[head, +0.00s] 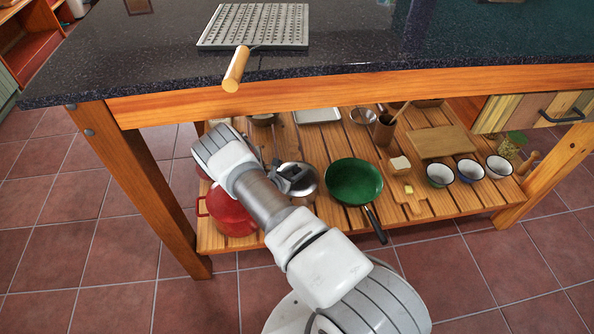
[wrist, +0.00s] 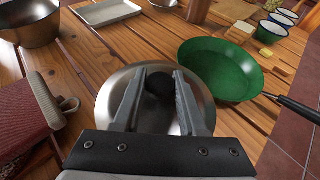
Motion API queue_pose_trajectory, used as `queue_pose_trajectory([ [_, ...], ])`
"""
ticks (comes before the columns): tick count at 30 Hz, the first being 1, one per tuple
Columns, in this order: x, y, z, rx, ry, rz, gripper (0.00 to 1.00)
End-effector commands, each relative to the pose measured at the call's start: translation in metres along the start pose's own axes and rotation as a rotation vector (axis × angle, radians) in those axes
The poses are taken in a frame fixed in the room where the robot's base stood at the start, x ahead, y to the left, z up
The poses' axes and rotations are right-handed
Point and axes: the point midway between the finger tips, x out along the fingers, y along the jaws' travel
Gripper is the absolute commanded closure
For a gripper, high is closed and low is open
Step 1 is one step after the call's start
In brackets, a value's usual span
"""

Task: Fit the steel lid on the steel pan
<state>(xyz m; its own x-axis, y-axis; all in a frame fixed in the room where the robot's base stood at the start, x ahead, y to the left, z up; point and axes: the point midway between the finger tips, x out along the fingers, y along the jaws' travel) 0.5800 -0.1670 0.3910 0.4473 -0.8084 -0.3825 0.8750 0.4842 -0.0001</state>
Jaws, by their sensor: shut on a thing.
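The steel lid (wrist: 110,95) is a round, shiny disc with a dark knob (wrist: 158,84), low over the lower shelf. My gripper (wrist: 160,74) is shut on the lid, its two fingers on either side of the knob. In the head view my gripper (head: 292,176) reaches under the counter to the round steel piece (head: 308,186). The lid looks about level. My fingers hide part of it, and I cannot tell whether a steel pan is directly under it. A deep steel vessel (wrist: 28,26) stands at the back left; I cannot tell if it is the pan.
A green frying pan (head: 354,184) is close on the right, its dark handle pointing frontward. A red pot (head: 232,212) is close on the left. The countertop (head: 360,40) overhangs the slatted shelf (head: 420,215). Enamel bowls (head: 470,170) and a wooden board (head: 440,142) are farther right.

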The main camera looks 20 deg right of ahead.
Motion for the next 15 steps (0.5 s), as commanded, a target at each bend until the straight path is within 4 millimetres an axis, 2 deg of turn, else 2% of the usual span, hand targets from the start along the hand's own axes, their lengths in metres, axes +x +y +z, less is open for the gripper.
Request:
queue_pose_trajectory([
  [14,0.0023,0.0003,-0.005,0.0,-0.001,0.0,1.0],
  [15,0.0024,0.0002,-0.0052,0.0,-0.001,0.0,0.57],
])
